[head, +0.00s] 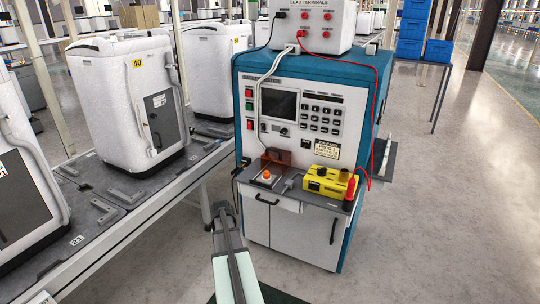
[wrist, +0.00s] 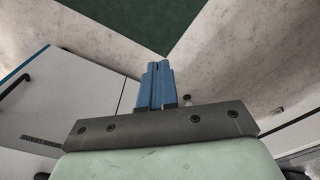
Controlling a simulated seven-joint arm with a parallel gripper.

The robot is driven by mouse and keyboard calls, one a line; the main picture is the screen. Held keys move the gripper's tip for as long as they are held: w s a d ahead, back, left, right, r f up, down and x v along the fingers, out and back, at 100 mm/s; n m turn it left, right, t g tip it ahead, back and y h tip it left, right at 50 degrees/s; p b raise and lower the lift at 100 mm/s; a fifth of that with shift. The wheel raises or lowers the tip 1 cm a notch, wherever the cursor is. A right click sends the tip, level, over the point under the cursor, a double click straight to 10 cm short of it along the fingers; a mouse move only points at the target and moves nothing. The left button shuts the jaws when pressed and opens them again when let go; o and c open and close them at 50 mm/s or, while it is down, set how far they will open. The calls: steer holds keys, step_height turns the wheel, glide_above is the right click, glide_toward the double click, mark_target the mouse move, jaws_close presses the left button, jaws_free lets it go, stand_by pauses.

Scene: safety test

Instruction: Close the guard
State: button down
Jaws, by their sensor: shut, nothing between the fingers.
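The tester (head: 300,130) is a blue and white cabinet with a small grey shelf (head: 290,194) on its front. On the shelf's left is an orange button (head: 266,174) on a pale plate. A reddish-brown flap (head: 277,156) stands raised behind the button; it looks like the guard, standing open, though it is small. My gripper (head: 223,211) is in front of and below the shelf's left end, apart from the flap. In the wrist view its blue fingers (wrist: 157,84) are together and empty, over the floor; the guard is not visible there.
A conveyor (head: 125,215) with white appliances (head: 130,95) runs along the left. Floor (head: 430,210) to the right is clear.

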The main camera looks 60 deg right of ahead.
steer(key=d+r+m+h, duration=0.1)
steer(key=d+r, duration=0.5)
steer(key=d, duration=0.3)
steer(key=d+r+m+h, duration=0.1)
steer(key=d+r, duration=0.5)
steer(key=d, duration=0.3)
step_height(320, 180, up, 25)
steer(key=m+h, duration=0.1)
steer(key=m, duration=0.3)
glide_above(270, 154)
steer(key=x, duration=0.6)
steer(key=d+x, duration=0.1)
steer(key=x, duration=0.2)
steer(key=shift+w+f, duration=0.15)
steer(key=a, duration=0.1)
steer(key=a+f, duration=0.1)
steer(key=shift+s+a, duration=0.25)
steer(key=shift+s+a+f, duration=0.1)
steer(key=shift+a+f, duration=0.1)
steer(key=shift+a, duration=0.4)
